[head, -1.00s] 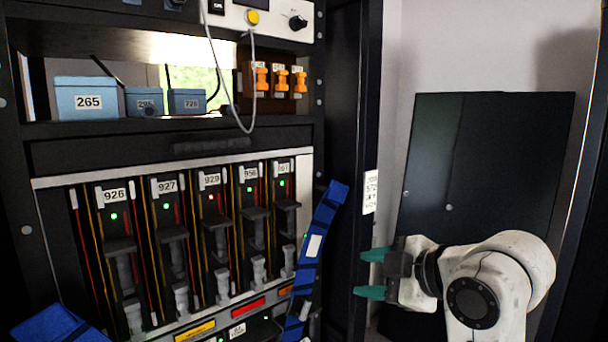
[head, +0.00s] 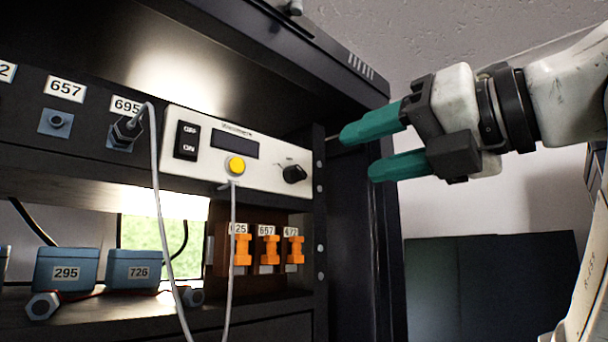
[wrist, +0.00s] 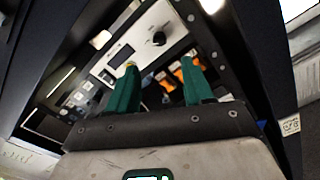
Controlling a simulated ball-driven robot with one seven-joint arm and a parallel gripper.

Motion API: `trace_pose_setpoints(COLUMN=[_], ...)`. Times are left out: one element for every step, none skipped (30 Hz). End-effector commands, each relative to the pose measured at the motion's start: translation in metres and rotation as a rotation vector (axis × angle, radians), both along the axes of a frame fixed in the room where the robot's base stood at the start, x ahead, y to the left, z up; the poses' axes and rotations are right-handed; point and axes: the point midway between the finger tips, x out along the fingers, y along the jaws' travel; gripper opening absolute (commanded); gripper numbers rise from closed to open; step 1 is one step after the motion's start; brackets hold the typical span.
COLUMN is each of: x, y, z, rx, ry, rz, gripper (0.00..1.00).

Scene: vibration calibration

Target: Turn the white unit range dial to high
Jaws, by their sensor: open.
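The white unit (head: 215,150) sits in the upper part of the rack, with a power switch, a dark display and a yellow button. Its black range dial (head: 293,174) is near the unit's right end; the setting is too small to read. My gripper (head: 360,152) is open and empty, with teal fingers pointing left. In the head view it is to the right of the dial and a little higher, apart from it. In the wrist view the dial (wrist: 159,39) shows beyond and between the open fingers (wrist: 160,78).
A grey cable (head: 232,250) hangs below the yellow button, and another (head: 156,200) drops from the socket labelled 695. Orange handles (head: 268,250) sit below the unit. Blue boxes (head: 133,270) stand on the lower shelf. The rack's right post (head: 319,200) is beside the unit.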

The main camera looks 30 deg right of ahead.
Motion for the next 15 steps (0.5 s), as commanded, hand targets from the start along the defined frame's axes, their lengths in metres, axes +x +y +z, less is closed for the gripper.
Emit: trace_pose_setpoints(x=[0.002, 0.004, 0.008, 0.011, 0.016, 0.022, 0.027, 0.032, 0.040, 0.045, 0.050, 0.057, 0.063, 0.067, 0.073], y=[0.001, 0.002, 0.004, 0.005, 0.006, 0.008, 0.010, 0.011, 0.014, 0.016, 0.017, 0.020, 0.021, 0.022, 0.024], z=[0.001, 0.001, 0.002, 0.002, 0.002, 0.002, 0.002, 0.003, 0.003, 0.003, 0.003, 0.003, 0.003, 0.003, 0.003], rx=[-0.005, -0.006, -0.005, -0.004, -0.003, -0.003, -0.003, 0.000, 0.000, -0.001, -0.001, 0.000, -0.001, 0.000, 0.001], ry=[0.000, 0.001, 0.002, 0.001, 0.002, 0.004, 0.005, 0.005, 0.004, 0.006, 0.005, 0.005, 0.006, 0.006, 0.004], rz=[0.001, 0.002, 0.003, 0.004, 0.004, 0.004, 0.003, 0.004, 0.005, 0.004, 0.003, 0.004, 0.004, 0.003, 0.003], gripper=[0.51, 0.51, 0.51, 0.51, 0.51, 0.51, 0.51, 0.51, 0.51, 0.51, 0.51, 0.51, 0.51, 0.51, 0.51])
